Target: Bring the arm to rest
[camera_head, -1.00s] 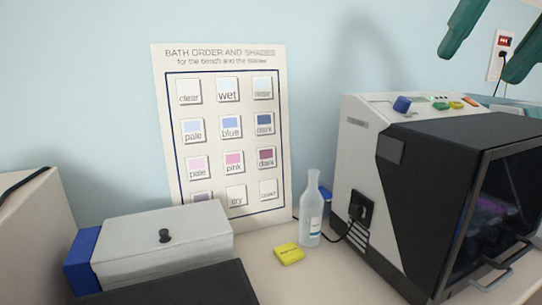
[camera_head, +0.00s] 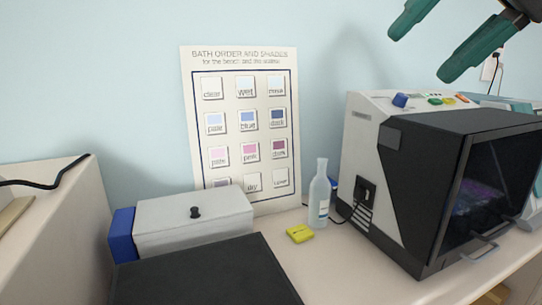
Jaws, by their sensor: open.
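My gripper (camera_head: 420,42) shows at the top right with two green fingers apart. It is open, with nothing seen between the fingers. It hangs in the air above the white and black machine (camera_head: 440,170) and touches nothing that I can see. The rest of my arm is mostly out of view.
A clear bottle (camera_head: 319,196) and a yellow block (camera_head: 300,234) stand left of the machine. A grey box (camera_head: 195,224) with a black knob and a dark flat panel (camera_head: 205,275) are at front left. A bath chart (camera_head: 240,120) leans at the wall.

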